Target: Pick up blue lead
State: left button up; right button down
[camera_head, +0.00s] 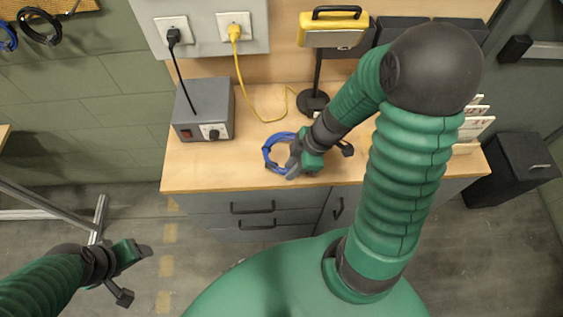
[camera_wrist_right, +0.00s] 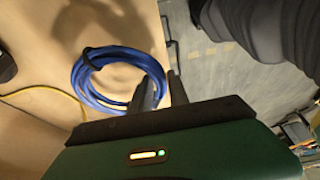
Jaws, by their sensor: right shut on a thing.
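The blue lead (camera_head: 268,148) is a coiled loop near the front edge of the wooden worktop (camera_head: 215,165). My right gripper (camera_head: 294,163) is at the right side of this coil. In the right wrist view the blue lead (camera_wrist_right: 80,82) has its right strands between the two fingers (camera_wrist_right: 157,92), and the gripper is shut on them. The fingers hide part of the coil. I cannot tell whether the coil is clear of the worktop. My left gripper (camera_head: 135,252) is out over the floor at lower left, away from the bench; its fingertip gap is unclear.
A grey power box (camera_head: 205,108) stands left of the coil. A yellow lead (camera_head: 246,88) runs from the wall socket across the worktop. A yellow device (camera_head: 333,28) sits on a black stand behind my right arm. Another blue coil (camera_head: 8,38) hangs at far left.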

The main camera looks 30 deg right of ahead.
jog(key=s+d+r+b, duration=0.1)
jog(key=s+d+b, duration=0.1)
jog(key=s+b, duration=0.7)
jog(key=shift+s+r+b, duration=0.15)
jog(key=shift+s+b, duration=0.15)
jog(key=shift+s, duration=0.95)
jog(key=shift+a, duration=0.1)
